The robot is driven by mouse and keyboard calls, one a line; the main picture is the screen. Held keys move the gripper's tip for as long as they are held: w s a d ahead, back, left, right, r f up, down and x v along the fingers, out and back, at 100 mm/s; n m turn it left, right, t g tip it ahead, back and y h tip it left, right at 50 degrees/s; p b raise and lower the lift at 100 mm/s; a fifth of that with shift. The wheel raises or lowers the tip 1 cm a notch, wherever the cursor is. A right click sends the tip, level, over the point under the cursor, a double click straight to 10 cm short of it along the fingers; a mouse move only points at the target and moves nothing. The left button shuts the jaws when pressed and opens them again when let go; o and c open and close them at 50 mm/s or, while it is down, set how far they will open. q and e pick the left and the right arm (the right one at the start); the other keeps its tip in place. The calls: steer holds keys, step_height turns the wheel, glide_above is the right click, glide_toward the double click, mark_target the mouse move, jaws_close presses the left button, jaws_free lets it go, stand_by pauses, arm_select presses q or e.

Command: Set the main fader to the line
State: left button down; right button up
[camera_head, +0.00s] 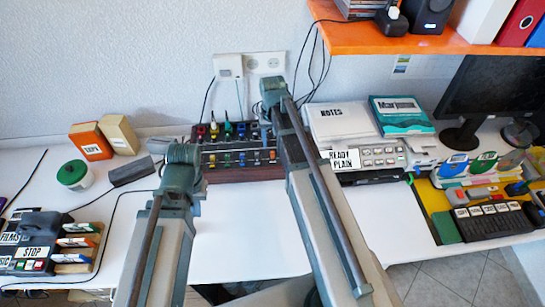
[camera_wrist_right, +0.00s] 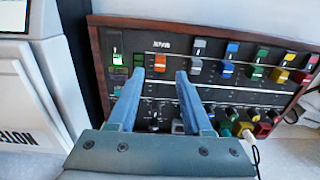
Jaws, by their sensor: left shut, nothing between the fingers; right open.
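The dark mixer panel with wooden ends (camera_head: 215,176) stands against the back wall. In the right wrist view the mixer (camera_wrist_right: 285,102) fills the middle, with caps in several colours. My right gripper (camera_wrist_right: 159,74) is open and empty over the panel. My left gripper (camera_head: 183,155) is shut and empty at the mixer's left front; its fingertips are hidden.
The notes machine (camera_head: 345,130) stands right of the mixer, with a yellow-based console (camera_head: 437,208) beyond. An orange shelf (camera_head: 390,42) overhangs at right. The white front tabletop is clear.

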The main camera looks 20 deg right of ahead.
mark_target(273, 152)
step_height(273, 152, down, 5)
steer(key=b, duration=0.3)
steer(key=shift+r, duration=0.2)
jaws_close()
stand_by(1.2)
